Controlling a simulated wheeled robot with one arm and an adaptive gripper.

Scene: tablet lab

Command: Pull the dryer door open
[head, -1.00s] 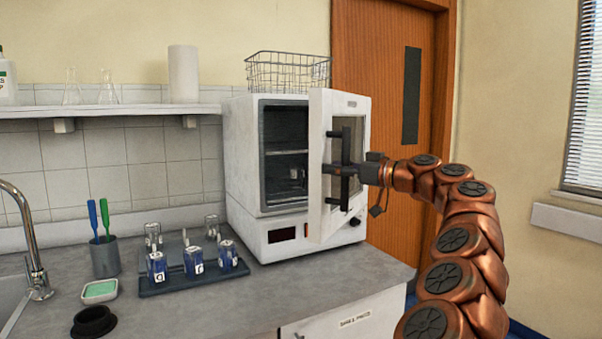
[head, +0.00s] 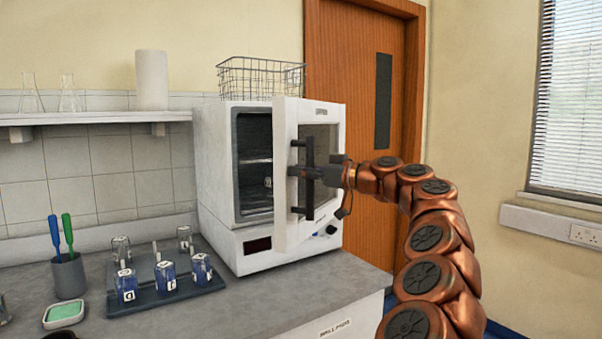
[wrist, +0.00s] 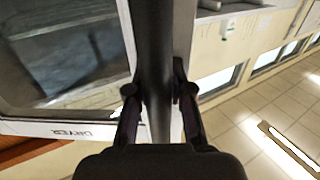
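The white dryer (head: 222,180) stands on the counter. Its door (head: 285,225) is partly open, swung out toward me, and the dark chamber shows to the left of it. The dark vertical handle bar (head: 309,200) is on the door's front. My gripper (head: 300,172) is at the handle's middle. In the wrist view the handle (wrist: 152,45) runs between the two fingers of my gripper (wrist: 160,95), which close around it from both sides. The door's lettering (wrist: 70,132) also shows there.
A tray (head: 170,298) with several blue-filled bottles stands on the counter left of the dryer. A wire basket (head: 260,75) sits on top of the dryer. A wooden door (head: 360,110) is behind. Floor is open to the right in the wrist view.

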